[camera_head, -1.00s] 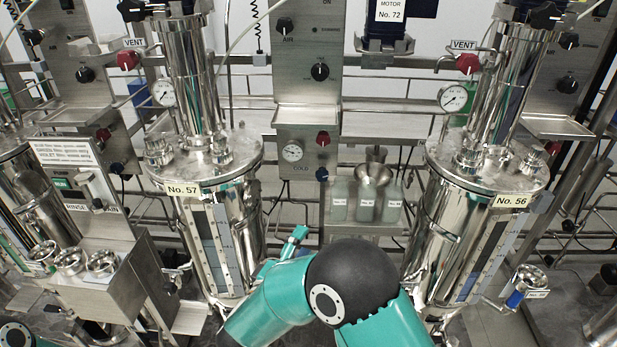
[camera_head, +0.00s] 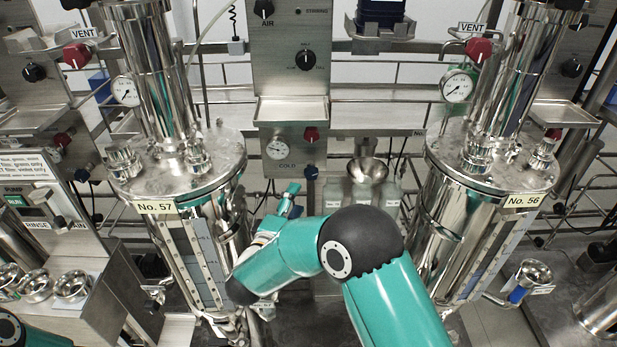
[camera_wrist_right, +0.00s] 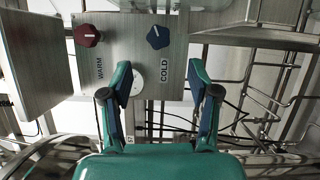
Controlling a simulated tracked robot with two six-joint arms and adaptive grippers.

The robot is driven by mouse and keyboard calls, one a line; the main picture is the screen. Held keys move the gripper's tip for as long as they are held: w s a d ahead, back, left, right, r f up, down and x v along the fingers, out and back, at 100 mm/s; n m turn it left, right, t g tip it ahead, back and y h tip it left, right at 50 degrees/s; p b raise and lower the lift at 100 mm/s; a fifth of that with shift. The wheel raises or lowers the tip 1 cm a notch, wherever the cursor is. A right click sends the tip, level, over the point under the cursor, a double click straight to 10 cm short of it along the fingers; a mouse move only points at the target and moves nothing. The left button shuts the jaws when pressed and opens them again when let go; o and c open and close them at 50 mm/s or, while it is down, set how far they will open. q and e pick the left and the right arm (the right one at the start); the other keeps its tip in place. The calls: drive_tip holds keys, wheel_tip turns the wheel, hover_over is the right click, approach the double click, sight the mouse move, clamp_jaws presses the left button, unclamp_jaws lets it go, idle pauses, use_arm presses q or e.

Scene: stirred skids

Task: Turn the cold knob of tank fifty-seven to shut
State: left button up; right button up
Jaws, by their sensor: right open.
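The blue cold knob (camera_head: 311,172) sits low on the steel panel just right of tank No. 57 (camera_head: 196,240), beside the word COLD. In the right wrist view the knob (camera_wrist_right: 158,37) is dark blue with a white pointer mark, and COLD is printed beside it. My right gripper (camera_head: 288,198) is below and slightly left of the knob in the head view. In the wrist view its open fingers (camera_wrist_right: 158,80) are spread apart with nothing between them, and the knob lies beyond the tips, apart from them. My left gripper is out of view.
The red warm knob (camera_wrist_right: 87,35) is beside the cold knob, with a round gauge (camera_head: 278,149) near both. A drip tray (camera_head: 291,111) juts out above. A steel funnel (camera_head: 367,172) and bottles stand to the right. Thin rails and tubes run behind.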

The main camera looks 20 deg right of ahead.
sight(310, 177)
drive_tip(key=x, duration=0.9)
drive_tip(key=shift+w, duration=0.15)
drive_tip(key=shift+c, duration=0.2)
drive_tip(key=c, duration=1.1)
